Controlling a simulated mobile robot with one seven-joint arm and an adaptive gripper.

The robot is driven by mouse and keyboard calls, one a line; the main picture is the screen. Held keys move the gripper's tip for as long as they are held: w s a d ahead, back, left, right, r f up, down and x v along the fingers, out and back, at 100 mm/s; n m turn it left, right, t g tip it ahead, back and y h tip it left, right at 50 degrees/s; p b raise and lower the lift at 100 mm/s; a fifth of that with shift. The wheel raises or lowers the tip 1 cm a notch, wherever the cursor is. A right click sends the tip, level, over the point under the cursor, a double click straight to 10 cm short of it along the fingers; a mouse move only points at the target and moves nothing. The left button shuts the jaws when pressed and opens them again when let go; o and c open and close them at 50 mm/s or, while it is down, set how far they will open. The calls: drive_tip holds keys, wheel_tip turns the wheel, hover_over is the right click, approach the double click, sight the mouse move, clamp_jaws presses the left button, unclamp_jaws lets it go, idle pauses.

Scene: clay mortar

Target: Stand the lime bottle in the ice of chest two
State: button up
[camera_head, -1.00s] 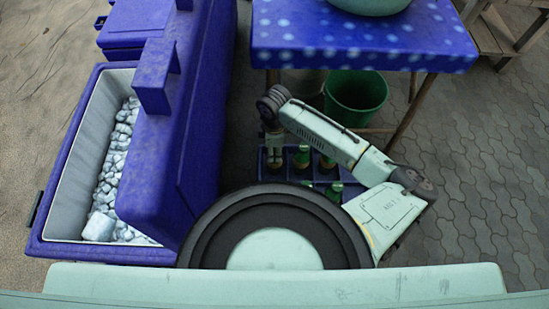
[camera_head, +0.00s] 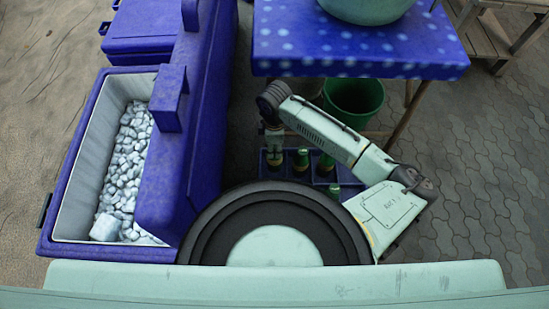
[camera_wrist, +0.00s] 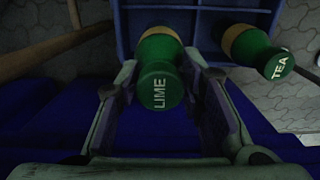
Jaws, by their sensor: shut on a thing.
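The lime bottle (camera_wrist: 158,86) is green with a gold band, and its cap reads LIME in the wrist view. My gripper (camera_wrist: 162,92) is shut on it near the cap, one finger at each side. In the head view my gripper (camera_head: 272,140) points down over the blue bottle crate (camera_head: 263,178). I cannot tell whether the bottle's base is clear of the crate. An open blue chest (camera_head: 72,165) with white ice (camera_head: 122,170) stands at left. Its number is not visible.
A tea bottle (camera_wrist: 252,48) stands close to the right of my gripper; other green bottles (camera_head: 301,160) stand in the crate. The raised chest lid (camera_head: 185,140) lies between crate and ice. A blue spotted table (camera_head: 360,45), green bucket (camera_head: 353,100) and closed chest (camera_head: 145,30) are behind.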

wheel_tip(320, 180, up, 14)
drive_tip(key=p, duration=0.7)
drive_tip(key=shift+p, duration=0.35)
drive_tip(key=w+f+m+b, duration=0.4)
drive_tip(key=w+m+b, duration=0.3)
drive_tip(key=m, duration=1.4)
drive_tip(key=shift+w+m, duration=0.3)
drive_tip(key=shift+w, duration=0.6)
